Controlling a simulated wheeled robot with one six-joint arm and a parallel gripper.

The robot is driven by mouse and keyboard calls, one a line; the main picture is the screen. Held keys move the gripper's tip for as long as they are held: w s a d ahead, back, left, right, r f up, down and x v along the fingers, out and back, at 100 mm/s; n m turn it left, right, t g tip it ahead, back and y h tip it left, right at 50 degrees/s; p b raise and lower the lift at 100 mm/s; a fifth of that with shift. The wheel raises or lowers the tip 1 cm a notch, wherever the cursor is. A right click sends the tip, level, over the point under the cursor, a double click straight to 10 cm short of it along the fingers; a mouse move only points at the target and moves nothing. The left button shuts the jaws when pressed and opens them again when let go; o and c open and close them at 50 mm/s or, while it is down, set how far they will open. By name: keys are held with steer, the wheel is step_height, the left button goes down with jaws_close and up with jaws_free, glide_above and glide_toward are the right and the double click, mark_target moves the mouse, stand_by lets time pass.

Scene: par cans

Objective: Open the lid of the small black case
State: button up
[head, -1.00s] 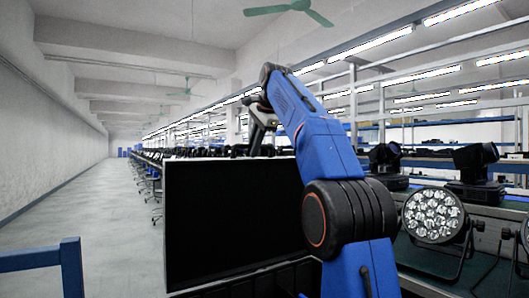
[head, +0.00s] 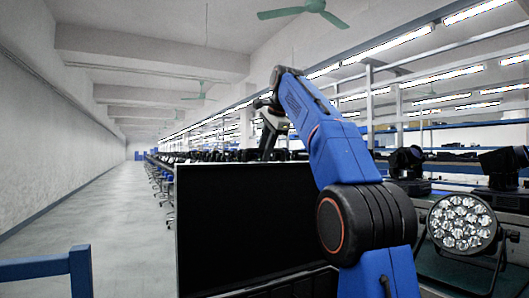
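A large black upright panel (head: 255,232) with a thin pale rim stands in front of me in the head view. I cannot tell whether it is part of the small black case; no separate small case can be made out. My blue arm rises on the right and bends over toward the panel. My gripper (head: 267,143) hangs at the arm's end, seen above and behind the panel's top edge. It is small and dark there, its tips are partly hidden, and its opening cannot be made out.
A round par can (head: 461,222) with several lenses stands on the dark bench at the right. Black stage lights (head: 407,163) stand behind it. A blue rail (head: 45,268) is at the lower left. The grey aisle floor (head: 125,215) is clear.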

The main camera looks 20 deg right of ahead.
steer(key=shift+f, duration=0.15)
steer(key=v, duration=0.7)
steer(key=shift+r, duration=0.25)
steer(key=shift+s+d, duration=0.1)
steer(key=shift+s, duration=0.05)
stand_by(0.3)
steer(key=shift+s, duration=0.1)
